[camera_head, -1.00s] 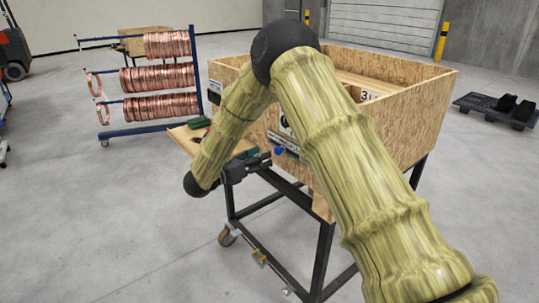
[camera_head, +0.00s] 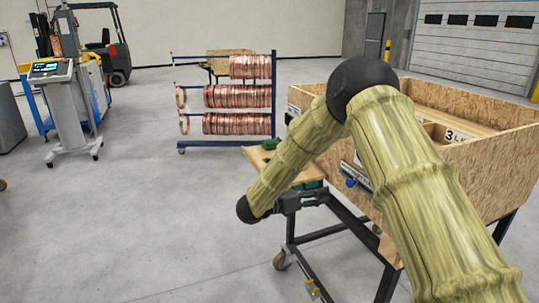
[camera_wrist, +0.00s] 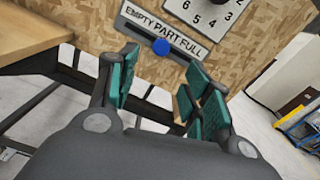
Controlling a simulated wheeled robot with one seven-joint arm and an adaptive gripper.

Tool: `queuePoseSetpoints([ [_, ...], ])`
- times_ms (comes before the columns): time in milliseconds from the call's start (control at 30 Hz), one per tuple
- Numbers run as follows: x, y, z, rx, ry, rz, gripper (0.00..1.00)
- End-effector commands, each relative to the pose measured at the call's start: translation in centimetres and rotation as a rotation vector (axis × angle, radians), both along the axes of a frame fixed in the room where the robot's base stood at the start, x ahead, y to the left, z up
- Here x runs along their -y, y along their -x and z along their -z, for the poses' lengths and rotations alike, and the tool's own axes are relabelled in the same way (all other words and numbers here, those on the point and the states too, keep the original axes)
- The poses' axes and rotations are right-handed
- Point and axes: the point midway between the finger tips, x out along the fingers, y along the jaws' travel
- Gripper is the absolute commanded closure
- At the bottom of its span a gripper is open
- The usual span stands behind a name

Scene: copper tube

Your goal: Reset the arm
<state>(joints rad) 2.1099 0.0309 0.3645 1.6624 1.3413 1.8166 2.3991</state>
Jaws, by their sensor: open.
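My gripper (camera_wrist: 158,92) shows in the wrist view with its two green-padded fingers spread apart and nothing between them. It faces the side of a wooden bin (camera_wrist: 95,18) that bears a label reading EMPTY, PART, FULL (camera_wrist: 160,30) with a blue knob. In the head view my arm, in a pale yellow-green cover, reaches up from the lower right and bends down to the left in front of the bin (camera_head: 490,165).
The bin stands on a dark wheeled frame (camera_head: 340,208). Behind it is a blue rack with copper coils (camera_head: 237,96). A control console (camera_head: 65,105) and a forklift (camera_head: 105,50) stand at the left. The floor at centre left is clear.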

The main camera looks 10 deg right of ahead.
Motion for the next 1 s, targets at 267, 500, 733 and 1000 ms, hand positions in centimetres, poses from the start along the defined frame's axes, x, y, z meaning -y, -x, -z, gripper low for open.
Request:
queuePoseSetpoints([
  [267, 0.7, 0.7, 7.8, -0.44, 0.107, -0.236, 0.51],
  [500, 0.3, 3.6, 17.4, -0.985, 0.299, -0.549, 0.51],
  [733, -0.7, 9.6, 26.4, -1.487, 0.545, -0.878, 0.51],
  [1000, -2.3, 20.9, 35.3, -1.985, 0.925, -1.333, 0.51],
])
